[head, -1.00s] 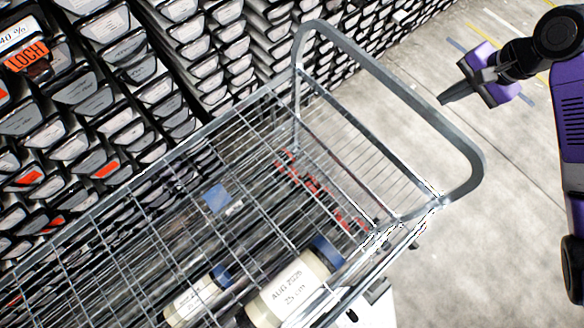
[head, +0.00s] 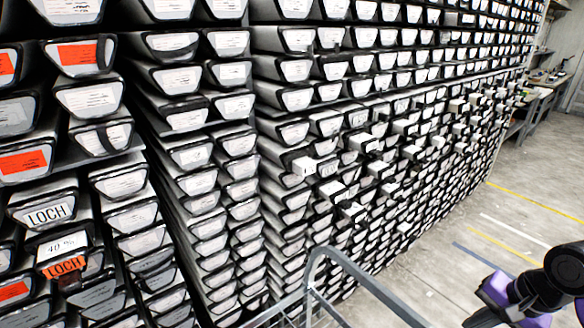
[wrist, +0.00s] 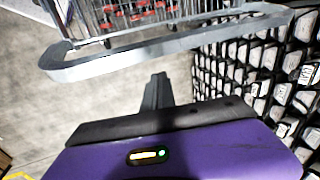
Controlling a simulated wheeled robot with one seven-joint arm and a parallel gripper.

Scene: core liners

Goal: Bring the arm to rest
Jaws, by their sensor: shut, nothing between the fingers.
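My gripper (wrist: 157,90) shows in the wrist view with its dark fingers together and nothing between them. It points toward the grey metal handle (wrist: 170,42) of a wire cart and is apart from it. In the head view, part of my purple and black wrist is at the lower right corner, and the fingertips are out of the frame. The cart's handle (head: 350,268) shows at the bottom of the head view, to the left of my wrist.
Stacked core trays with white labels (head: 294,130) fill the left and middle of the head view. Bare concrete floor (head: 480,225) with yellow and blue lines lies at the right. A workbench (head: 535,90) stands far back right. Red items (wrist: 135,12) show in the cart's wire basket.

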